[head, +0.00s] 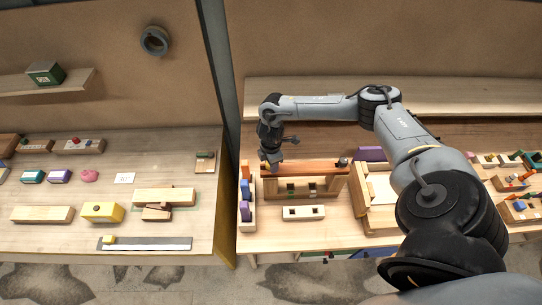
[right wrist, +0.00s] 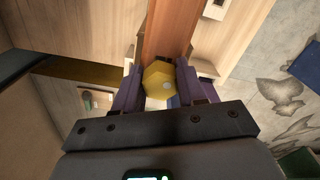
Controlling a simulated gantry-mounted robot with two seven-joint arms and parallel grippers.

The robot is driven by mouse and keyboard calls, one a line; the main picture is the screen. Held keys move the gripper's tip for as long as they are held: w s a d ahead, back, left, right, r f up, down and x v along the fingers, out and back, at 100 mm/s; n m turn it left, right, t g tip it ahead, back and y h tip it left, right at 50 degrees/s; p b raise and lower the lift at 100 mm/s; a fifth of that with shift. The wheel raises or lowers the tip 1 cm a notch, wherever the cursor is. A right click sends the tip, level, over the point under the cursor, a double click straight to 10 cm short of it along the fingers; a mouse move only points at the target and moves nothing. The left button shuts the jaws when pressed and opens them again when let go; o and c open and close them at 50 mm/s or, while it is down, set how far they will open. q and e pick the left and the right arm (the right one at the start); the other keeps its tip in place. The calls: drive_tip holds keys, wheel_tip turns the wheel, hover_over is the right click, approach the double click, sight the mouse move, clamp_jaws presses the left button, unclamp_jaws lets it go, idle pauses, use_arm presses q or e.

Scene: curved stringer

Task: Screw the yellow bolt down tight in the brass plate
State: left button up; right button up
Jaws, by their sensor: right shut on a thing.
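The yellow bolt (right wrist: 158,82) shows its hex head in the right wrist view, between the purple fingers of my right gripper (right wrist: 160,88). The gripper is shut on the head. In the head view my right gripper (head: 272,157) points down at the left end of a reddish-brown beam (head: 310,170), and hides the bolt there. The beam also runs away from the bolt head in the right wrist view (right wrist: 172,35). I cannot make out the brass plate, or how deep the bolt sits. My left gripper is in neither view.
A wooden holder with coloured blocks (head: 246,199) stands just left of the beam. A pale block with two dark holes (head: 303,212) lies in front of it. A wooden tray (head: 379,225) is to the right. A dark upright post (head: 218,85) stands at the left.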

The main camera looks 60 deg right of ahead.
drive_tip(key=shift+m, duration=0.3)
drive_tip(key=shift+f, duration=0.15)
